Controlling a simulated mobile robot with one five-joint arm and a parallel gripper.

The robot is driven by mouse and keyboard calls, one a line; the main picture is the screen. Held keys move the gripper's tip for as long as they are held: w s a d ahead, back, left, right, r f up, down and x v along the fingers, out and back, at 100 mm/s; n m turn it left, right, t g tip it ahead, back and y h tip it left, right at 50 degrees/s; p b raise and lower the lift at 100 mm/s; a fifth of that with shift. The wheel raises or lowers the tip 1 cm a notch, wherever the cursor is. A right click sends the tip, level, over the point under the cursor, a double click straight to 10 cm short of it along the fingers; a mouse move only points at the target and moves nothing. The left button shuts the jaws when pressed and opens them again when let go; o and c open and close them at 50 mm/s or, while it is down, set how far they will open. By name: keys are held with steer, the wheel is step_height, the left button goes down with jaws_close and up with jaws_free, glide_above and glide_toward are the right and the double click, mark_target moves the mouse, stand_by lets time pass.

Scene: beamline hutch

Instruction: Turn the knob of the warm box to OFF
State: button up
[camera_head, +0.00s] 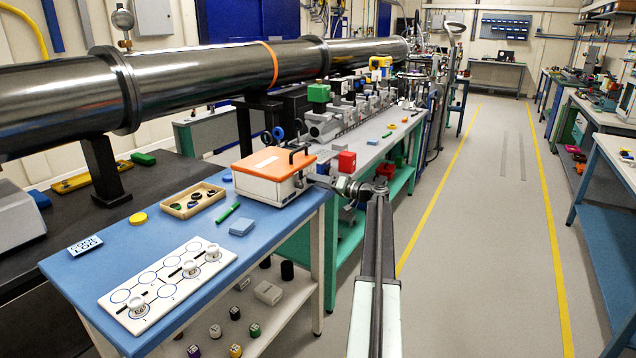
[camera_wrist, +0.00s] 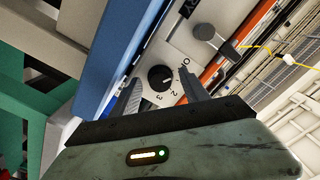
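The warm box (camera_head: 268,187) is a white box with an orange lid and a dark handle, on the blue bench in the head view. Its white face (camera_wrist: 183,50) fills the middle of the wrist view. The round black knob (camera_wrist: 160,77) on that face has a small white mark, with O, 2 and 3 readable around it. The mark's exact setting is hard to tell. My gripper (camera_wrist: 159,80) is open, with one finger on each side of the knob and visible gaps. In the head view my gripper (camera_head: 318,181) is at the box's right side.
The blue bench (camera_head: 90,265) holds a white board with circles (camera_head: 165,283), a tray of small parts (camera_head: 193,200), a green marker (camera_head: 228,213) and a blue block (camera_head: 241,227). A steel beam pipe (camera_head: 200,78) runs behind. The aisle floor (camera_head: 470,250) at right is clear.

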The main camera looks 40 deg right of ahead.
steer(key=v, duration=0.7)
steer(key=shift+s, duration=0.4)
steer(key=shift+d, duration=0.1)
